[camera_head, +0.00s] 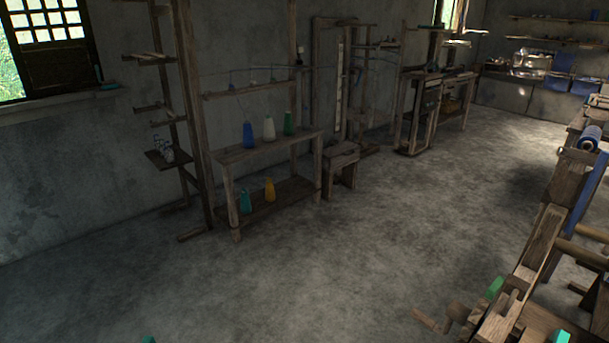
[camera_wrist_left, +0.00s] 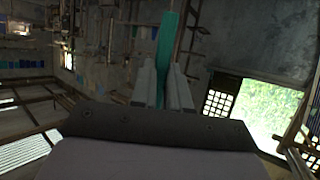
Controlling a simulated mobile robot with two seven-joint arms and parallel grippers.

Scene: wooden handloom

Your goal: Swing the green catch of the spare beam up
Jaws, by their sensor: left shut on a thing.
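In the left wrist view my left gripper (camera_wrist_left: 162,88) is shut on a long green piece, which I take to be the green catch (camera_wrist_left: 164,42). The piece stands out beyond the fingertips, toward the top of the picture. The spare beam that bears it cannot be made out in this view. In the head view neither gripper shows. A small green tip (camera_head: 149,339) is cut off by the bottom edge there; I cannot tell what it belongs to.
The wooden loom frame (camera_head: 540,240) fills the right side of the head view, with green blocks (camera_head: 495,287) low on it. A shelf bench (camera_head: 265,147) with several coloured cones and a stool (camera_head: 341,160) stand by the wall. The floor between is clear.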

